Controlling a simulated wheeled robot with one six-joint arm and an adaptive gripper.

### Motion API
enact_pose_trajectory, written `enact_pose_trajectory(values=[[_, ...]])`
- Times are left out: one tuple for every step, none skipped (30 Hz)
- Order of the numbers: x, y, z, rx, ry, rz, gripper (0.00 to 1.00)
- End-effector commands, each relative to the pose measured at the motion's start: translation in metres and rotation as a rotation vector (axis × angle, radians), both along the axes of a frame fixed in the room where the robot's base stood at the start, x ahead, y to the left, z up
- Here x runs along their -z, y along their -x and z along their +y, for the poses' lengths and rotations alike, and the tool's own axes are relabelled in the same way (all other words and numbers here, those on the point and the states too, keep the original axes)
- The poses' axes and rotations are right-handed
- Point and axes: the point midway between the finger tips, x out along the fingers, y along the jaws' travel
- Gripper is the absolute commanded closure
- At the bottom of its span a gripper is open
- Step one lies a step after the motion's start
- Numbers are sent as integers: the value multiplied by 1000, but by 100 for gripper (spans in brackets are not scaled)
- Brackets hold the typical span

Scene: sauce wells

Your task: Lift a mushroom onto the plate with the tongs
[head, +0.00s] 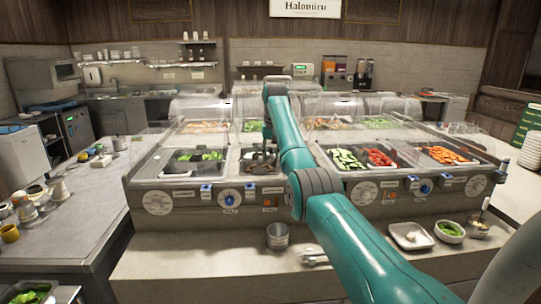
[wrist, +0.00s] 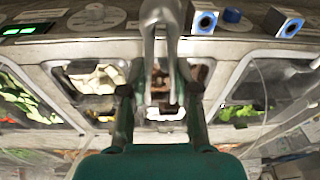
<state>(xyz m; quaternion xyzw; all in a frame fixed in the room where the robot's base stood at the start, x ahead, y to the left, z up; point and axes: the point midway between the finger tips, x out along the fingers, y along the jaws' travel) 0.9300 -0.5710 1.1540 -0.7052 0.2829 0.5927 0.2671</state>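My gripper (wrist: 160,92) is over the second well from the left of the serving counter. Its two fingers close on the metal tongs (wrist: 160,18), whose two legs show between them. In the head view the gripper (head: 258,160) is small and partly behind my arm. Below it in the wrist view lie brown pieces (wrist: 201,74), perhaps mushrooms, and pale slices (wrist: 97,77) in the neighbouring compartment. Whether the tongs touch any food cannot be told. A white square plate (head: 400,243) on the front ledge has a small pale piece on it.
Clear guards (head: 200,107) rise behind the wells. Cucumber (head: 346,159), red pieces (head: 380,157) and orange pieces (head: 445,155) fill wells at right; greens (head: 207,155) at left. A metal cup (head: 278,237), a shiny utensil (head: 314,258) and a bowl of greens (head: 450,230) stand on the ledge.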

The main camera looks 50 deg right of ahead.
Motion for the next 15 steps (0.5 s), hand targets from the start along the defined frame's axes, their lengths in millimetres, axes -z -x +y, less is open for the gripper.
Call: enact_pose_trajectory(values=[[1,0,0,0,0,0,74],[2,0,0,0,0,0,74],[4,0,0,0,0,0,74],[5,0,0,0,0,0,74],[6,0,0,0,0,0,74],[7,0,0,0,0,0,74],[8,0,0,0,0,0,74],[9,0,0,0,0,0,74],[10,0,0,0,0,0,74],[11,0,0,0,0,0,74],[12,0,0,0,0,0,74],[13,0,0,0,0,0,74],[14,0,0,0,0,0,74],[15,0,0,0,0,0,74],[16,0,0,0,0,0,74]])
